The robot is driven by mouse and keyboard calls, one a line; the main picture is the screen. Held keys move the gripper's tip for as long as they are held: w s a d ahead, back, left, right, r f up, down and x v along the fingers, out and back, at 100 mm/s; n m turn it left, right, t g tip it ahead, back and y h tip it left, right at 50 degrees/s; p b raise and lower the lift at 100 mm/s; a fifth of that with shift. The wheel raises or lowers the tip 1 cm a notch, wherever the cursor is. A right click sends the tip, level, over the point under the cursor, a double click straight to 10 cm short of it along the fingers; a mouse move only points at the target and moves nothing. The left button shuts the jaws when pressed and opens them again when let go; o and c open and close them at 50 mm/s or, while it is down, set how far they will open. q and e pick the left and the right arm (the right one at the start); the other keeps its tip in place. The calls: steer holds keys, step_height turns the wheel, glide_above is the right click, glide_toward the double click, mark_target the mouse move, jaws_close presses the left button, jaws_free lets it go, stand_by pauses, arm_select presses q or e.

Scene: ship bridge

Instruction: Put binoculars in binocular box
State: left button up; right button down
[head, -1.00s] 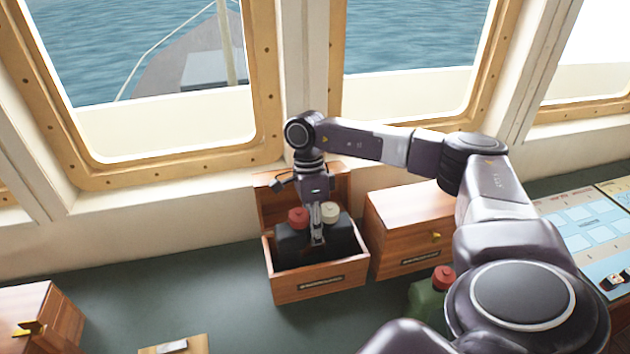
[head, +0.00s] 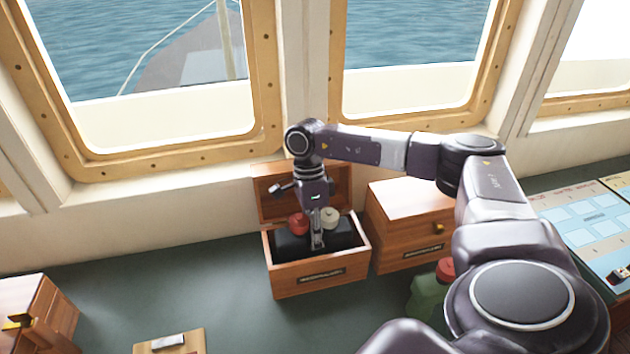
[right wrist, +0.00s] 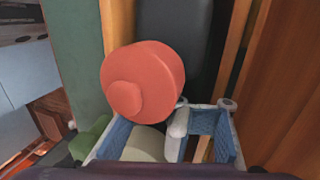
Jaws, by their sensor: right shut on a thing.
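My left gripper is not in view.
The box's raised lid (head: 265,195) leans toward the window wall. A closed wooden box (head: 405,215) stands close on the right, and a green container with a red cap (head: 430,295) sits in front of it. Another wooden box (head: 35,315) stands far left. The green counter (head: 170,265) left of the open box is clear.

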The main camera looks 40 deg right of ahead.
steer(key=shift+f+b, duration=0.4)
steer(key=c, duration=1.2)
jaws_free()
steer(key=shift+s+a+r, duration=0.1)
steer(key=shift+f, duration=0.2)
steer(key=v, duration=1.2)
steer(key=shift+r, duration=0.2)
steer(key=shift+a, duration=0.1)
